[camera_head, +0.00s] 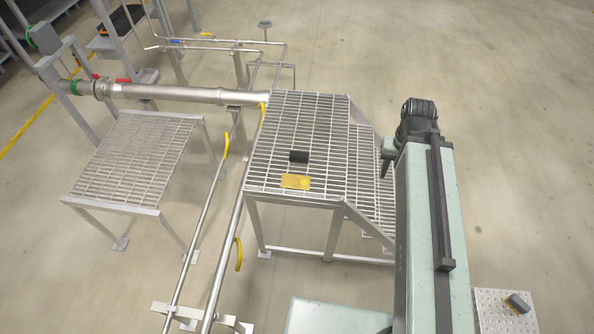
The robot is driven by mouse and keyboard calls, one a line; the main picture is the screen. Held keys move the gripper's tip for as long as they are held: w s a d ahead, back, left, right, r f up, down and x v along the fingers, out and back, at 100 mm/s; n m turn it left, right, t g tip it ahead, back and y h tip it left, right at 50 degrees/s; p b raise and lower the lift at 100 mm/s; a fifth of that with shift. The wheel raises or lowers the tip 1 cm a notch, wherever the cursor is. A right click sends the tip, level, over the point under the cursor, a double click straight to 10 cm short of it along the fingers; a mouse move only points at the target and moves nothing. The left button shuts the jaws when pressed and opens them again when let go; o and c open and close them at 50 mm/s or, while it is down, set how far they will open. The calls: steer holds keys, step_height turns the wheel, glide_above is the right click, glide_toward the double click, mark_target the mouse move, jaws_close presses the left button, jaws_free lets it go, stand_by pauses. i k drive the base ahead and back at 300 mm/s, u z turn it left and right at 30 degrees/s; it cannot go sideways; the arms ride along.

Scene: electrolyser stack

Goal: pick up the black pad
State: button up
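The black pad (299,156) is a small dark block. It lies on the top of the raised metal grating platform (312,115), near the middle of its front half. A flat yellow piece (295,181) lies on the same grating, just in front of the pad and apart from it. My own pale green body part with a black rail stands to the right of the platform. I cannot make out my gripper's fingers in this view, and nothing is seen touching the pad.
Grated steps (371,175) run down the platform's right side. A lower grating platform (135,160) stands at the left. Pipes with yellow handles (227,145) run along the platform's left side. A grey block (517,303) lies at the lower right. Open floor lies at the upper right.

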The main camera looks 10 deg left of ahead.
mark_target(295, 157)
steer(key=k, duration=0.1)
steer(key=z, duration=0.85)
steer(key=i, duration=1)
steer(key=u, duration=3.5)
